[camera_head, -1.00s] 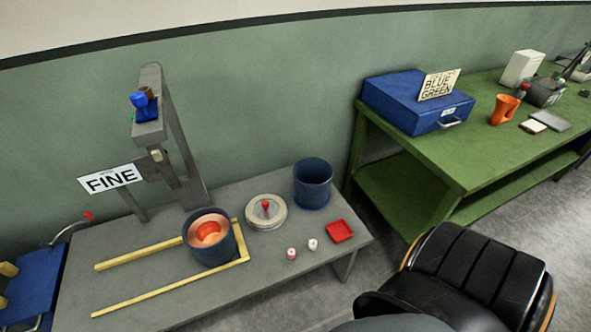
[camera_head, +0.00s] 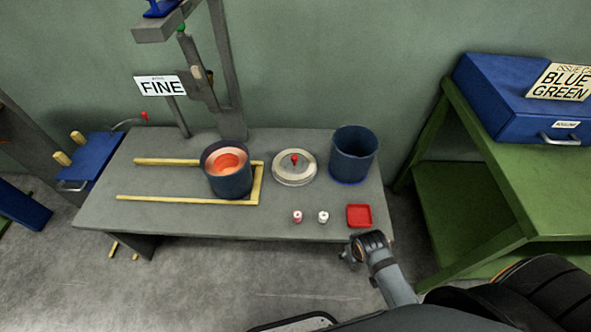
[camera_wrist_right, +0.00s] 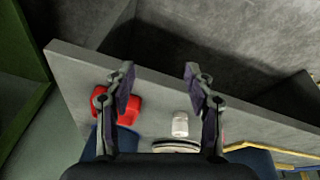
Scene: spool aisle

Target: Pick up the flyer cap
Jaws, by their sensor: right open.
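The flyer cap looks to be the round pale metal disc with a red knob (camera_head: 284,174), lying flat on the grey bench between two dark blue drums. In the right wrist view only a strip of what looks like its rim (camera_wrist_right: 176,144) shows; my gripper hides the rest. My right gripper (camera_head: 352,250) is at the bench's front edge by the red tray, apart from the cap. In the wrist view its fingers (camera_wrist_right: 160,82) are spread with nothing between the tips. My left gripper is out of view.
A drum with a copper-coloured inside (camera_head: 231,185) stands left of the cap, within a yellow rail (camera_head: 257,187). An empty-looking blue drum (camera_head: 353,157) stands right. A red tray (camera_head: 359,215), a white bobbin (camera_head: 323,216) and a pink-white one (camera_head: 297,216) lie in front.

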